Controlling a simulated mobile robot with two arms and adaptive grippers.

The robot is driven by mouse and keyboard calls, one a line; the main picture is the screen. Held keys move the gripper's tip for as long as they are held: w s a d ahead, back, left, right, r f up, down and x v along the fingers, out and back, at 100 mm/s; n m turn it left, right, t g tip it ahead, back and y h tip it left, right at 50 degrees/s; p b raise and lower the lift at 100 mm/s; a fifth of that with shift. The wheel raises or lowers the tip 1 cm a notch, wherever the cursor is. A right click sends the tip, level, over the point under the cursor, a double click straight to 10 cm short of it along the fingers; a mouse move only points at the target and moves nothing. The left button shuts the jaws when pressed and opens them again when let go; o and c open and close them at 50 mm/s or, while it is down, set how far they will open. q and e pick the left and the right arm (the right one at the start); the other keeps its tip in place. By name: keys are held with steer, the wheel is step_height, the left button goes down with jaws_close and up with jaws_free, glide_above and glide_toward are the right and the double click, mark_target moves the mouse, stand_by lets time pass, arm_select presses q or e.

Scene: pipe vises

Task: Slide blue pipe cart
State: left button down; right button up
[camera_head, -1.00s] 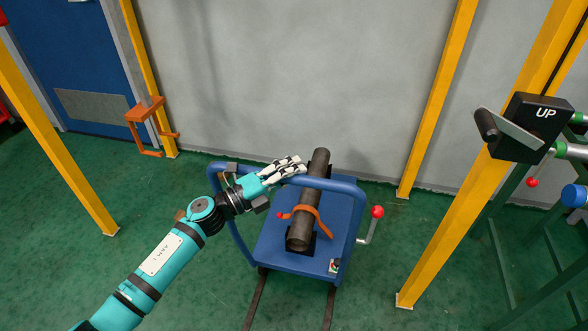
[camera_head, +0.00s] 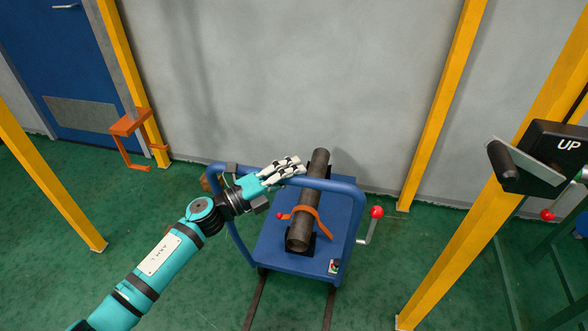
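The blue pipe cart (camera_head: 272,243) stands on the green floor in the middle of the head view. A dark pipe (camera_head: 302,228) lies along its top, with an orange strap (camera_head: 309,211) across it. The cart has a blue tubular rail (camera_head: 335,186) across its far side. My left gripper (camera_head: 290,168) is at this rail, its fingers over the rail's left part beside the pipe's far end. Its fingers look close together on the rail, and their undersides are hidden. My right gripper is not in view.
Two dark rails (camera_head: 254,303) run on the floor under the cart. A grey wall (camera_head: 290,80) stands behind it. Yellow posts (camera_head: 440,110) stand on both sides. A lever with a red knob (camera_head: 376,212) sticks out at the cart's right. A black "UP" box (camera_head: 551,150) is at the right.

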arm_select(q)
steer(key=c, duration=2)
jaws_free()
steer(key=shift+s+a+f, duration=0.1)
steer(key=shift+s+f, duration=0.05)
steer(key=shift+f, duration=0.7)
steer(key=o, duration=0.9)
steer(key=shift+r, duration=0.1)
steer(key=shift+s+a, duration=0.15)
steer(key=shift+a, duration=0.35)
steer(key=v, duration=0.7)
steer(key=r+v, duration=0.1)
steer(key=v, duration=0.2)
steer(key=shift+s+a+f, duration=0.1)
steer(key=shift+s+a, duration=0.15)
steer(key=shift+a, duration=0.15)
